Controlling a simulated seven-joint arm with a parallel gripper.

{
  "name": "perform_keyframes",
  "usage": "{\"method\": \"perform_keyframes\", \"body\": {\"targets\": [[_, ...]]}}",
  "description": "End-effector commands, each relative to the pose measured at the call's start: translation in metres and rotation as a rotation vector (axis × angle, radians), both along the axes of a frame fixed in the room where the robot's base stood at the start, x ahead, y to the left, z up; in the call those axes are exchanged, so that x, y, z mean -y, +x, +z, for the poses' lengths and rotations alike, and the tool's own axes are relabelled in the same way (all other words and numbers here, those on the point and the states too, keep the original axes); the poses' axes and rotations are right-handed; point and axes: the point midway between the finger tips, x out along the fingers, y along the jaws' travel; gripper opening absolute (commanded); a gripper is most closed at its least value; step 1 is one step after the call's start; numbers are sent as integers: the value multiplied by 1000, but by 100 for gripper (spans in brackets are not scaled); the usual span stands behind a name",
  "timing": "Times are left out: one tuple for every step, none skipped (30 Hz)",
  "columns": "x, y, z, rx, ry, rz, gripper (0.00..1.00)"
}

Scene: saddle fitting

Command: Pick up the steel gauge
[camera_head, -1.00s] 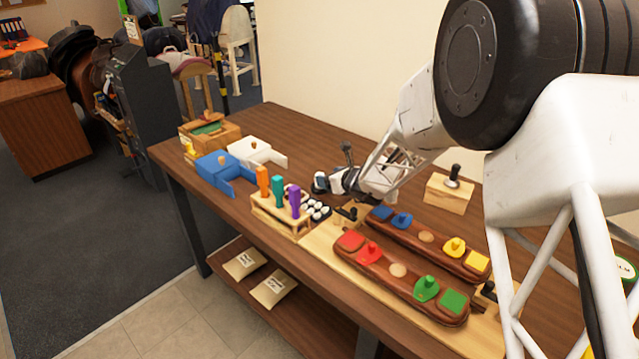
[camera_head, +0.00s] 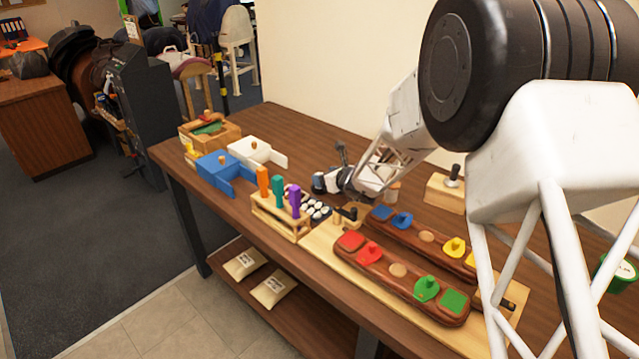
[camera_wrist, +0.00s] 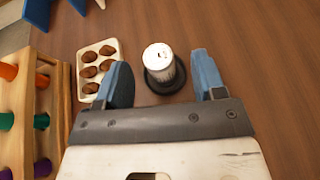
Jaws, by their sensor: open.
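In the wrist view a silvery-white ribbed cylinder on a round black base, apparently the steel gauge (camera_wrist: 159,62), stands on the brown table. My gripper (camera_wrist: 163,68) is open, with one blue finger to the left of the cylinder and one to the right. There are gaps on both sides, and nothing is held. In the head view my gripper (camera_head: 320,184) is low over the table, behind the rack of coloured handles. I cannot make out the gauge there; the gripper and wrist seem to hide it.
A wooden rack (camera_wrist: 58,105) with coloured handles and a small tray (camera_wrist: 84,88) of brown pieces lie left of the gripper. In the head view, long brown boards (camera_head: 390,282) with coloured pieces and a wooden block (camera_head: 443,194) lie to the right. Table right of the gauge is clear.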

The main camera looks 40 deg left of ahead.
Motion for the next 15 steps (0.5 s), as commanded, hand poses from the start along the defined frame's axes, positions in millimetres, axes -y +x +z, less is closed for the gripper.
{"method": "perform_keyframes", "body": {"targets": [[0,0,0,0,0,0,63],[0,0,0,0,0,0,63],[-1,0,0,0,0,0,63],[-1,0,-1,0,0,0,63],[-2,0,-1,0,0,0,63],[-3,0,-2,0,0,0,63],[-4,0,-2,0,0,0,63],[-6,0,-3,0,0,1,63],[-8,0,-4,-1,-1,1,63],[-10,1,-6,-1,-1,1,63],[-12,1,-7,-1,-1,1,63],[-15,1,-9,-1,-2,1,63],[-18,1,-10,-1,-1,1,63],[-21,1,-11,0,-1,1,63],[-24,2,-13,0,-1,1,63]]}}
